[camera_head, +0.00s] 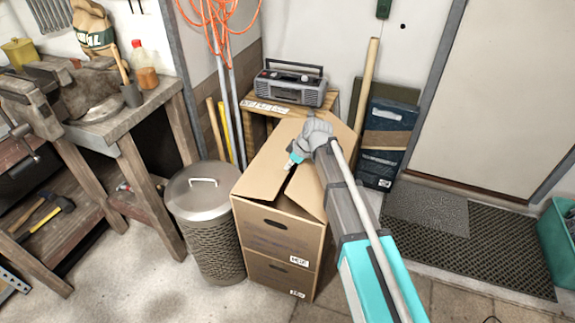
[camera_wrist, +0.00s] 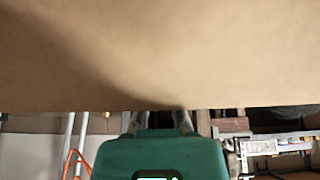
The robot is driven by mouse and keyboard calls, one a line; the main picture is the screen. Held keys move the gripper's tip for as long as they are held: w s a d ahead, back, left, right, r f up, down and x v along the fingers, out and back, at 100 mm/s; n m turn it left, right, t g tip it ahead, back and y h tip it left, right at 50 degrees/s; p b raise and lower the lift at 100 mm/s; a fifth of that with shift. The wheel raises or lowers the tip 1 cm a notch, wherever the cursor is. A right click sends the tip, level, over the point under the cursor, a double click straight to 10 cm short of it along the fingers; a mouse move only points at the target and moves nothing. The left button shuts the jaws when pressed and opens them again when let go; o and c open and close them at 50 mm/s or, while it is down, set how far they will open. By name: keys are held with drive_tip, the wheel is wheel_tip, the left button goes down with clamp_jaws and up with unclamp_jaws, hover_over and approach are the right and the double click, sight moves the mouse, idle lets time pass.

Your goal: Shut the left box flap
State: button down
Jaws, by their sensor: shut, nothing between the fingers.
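The cardboard box (camera_head: 272,225) stands on another box, with its top in view. Its left flap (camera_head: 262,172) lies low over the left part of the top, and a narrow dark gap runs along its right edge. Another flap (camera_head: 308,188) is on the right, partly hidden by my arm. My gripper (camera_head: 290,163) is shut and empty at the left flap's inner edge; I cannot tell if it touches. In the wrist view, a broad cardboard surface (camera_wrist: 160,50) fills the upper part, and the fingertips of my gripper (camera_wrist: 160,112) reach its edge.
A metal bin (camera_head: 203,208) stands close to the box's left. A radio (camera_head: 290,85) sits on a small wooden table behind it. A workbench (camera_head: 130,125) with a vise is at left.

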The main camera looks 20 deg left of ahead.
drive_tip(key=shift+a+r+p, duration=0.15)
drive_tip(key=shift+r+p, duration=0.8)
drive_tip(key=shift+r, duration=0.05)
drive_tip(key=shift+a+r+p, duration=0.15)
drive_tip(key=shift+r+p, duration=0.75)
drive_tip(key=shift+r, duration=0.1)
drive_tip(key=p+v, duration=0.2)
drive_tip(key=v, duration=0.1)
drive_tip(key=p+v, duration=0.3)
drive_tip(key=d+p+v, duration=0.1)
drive_tip(key=p+v, duration=0.2)
drive_tip(key=shift+d, duration=0.15)
drive_tip(key=s+d+r+m+h+p, duration=0.1)
drive_tip(key=d+m, duration=0.5)
drive_tip(key=d, duration=0.7)
drive_tip(key=s+d+r+m+h+p, duration=0.2)
drive_tip(key=s+d+m+p, duration=0.3)
drive_tip(key=d, duration=0.8)
drive_tip(key=s+d+r+m+h+p, duration=0.2)
drive_tip(key=s+d+m, duration=0.4)
drive_tip(key=d, duration=0.7)
wheel_tip(320, 180, up, 2)
drive_tip(key=shift+r+m+p, duration=0.1)
drive_tip(key=shift+m+p, duration=0.4)
drive_tip(key=shift+p, duration=0.1)
drive_tip(key=shift+a, duration=0.1)
